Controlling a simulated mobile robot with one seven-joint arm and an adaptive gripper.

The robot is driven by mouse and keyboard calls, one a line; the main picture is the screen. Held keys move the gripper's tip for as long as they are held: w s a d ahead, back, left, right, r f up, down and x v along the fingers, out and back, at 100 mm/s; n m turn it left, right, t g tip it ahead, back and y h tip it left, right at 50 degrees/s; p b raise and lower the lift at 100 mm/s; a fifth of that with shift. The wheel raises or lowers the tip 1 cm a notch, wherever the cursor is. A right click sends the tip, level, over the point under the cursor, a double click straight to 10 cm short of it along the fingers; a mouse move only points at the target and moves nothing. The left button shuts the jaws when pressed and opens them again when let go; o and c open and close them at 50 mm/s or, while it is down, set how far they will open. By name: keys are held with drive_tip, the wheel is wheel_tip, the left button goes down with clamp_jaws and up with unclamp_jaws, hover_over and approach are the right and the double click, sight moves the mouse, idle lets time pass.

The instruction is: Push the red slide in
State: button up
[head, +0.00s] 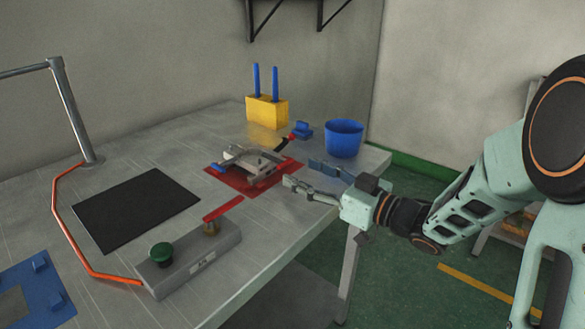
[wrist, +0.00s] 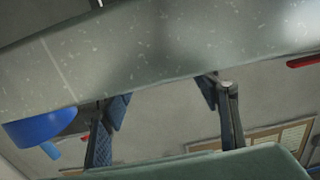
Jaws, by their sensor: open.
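A flat red bar (head: 224,208), which looks like the red slide, sticks out over the far right end of a grey control box (head: 190,262), beside a brass knob (head: 211,229). My gripper (head: 300,173) is open and empty, to the right of the bar and near the table's right edge. In the wrist view my gripper (wrist: 163,95) has its fingers wide apart with nothing between them. A red strip (wrist: 303,61) shows at the right edge of that view; I cannot tell whether it is the slide.
A metal clamp fixture (head: 252,160) sits on a red mat (head: 222,177) beyond the bar. A blue cup (head: 344,138) and yellow block (head: 267,112) stand behind. The box has a green button (head: 161,253). A black mat (head: 135,210) lies left; an orange cable (head: 66,230) runs along the table.

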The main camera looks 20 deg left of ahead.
drive_tip(key=v, duration=0.7)
drive_tip(key=shift+r, duration=0.1)
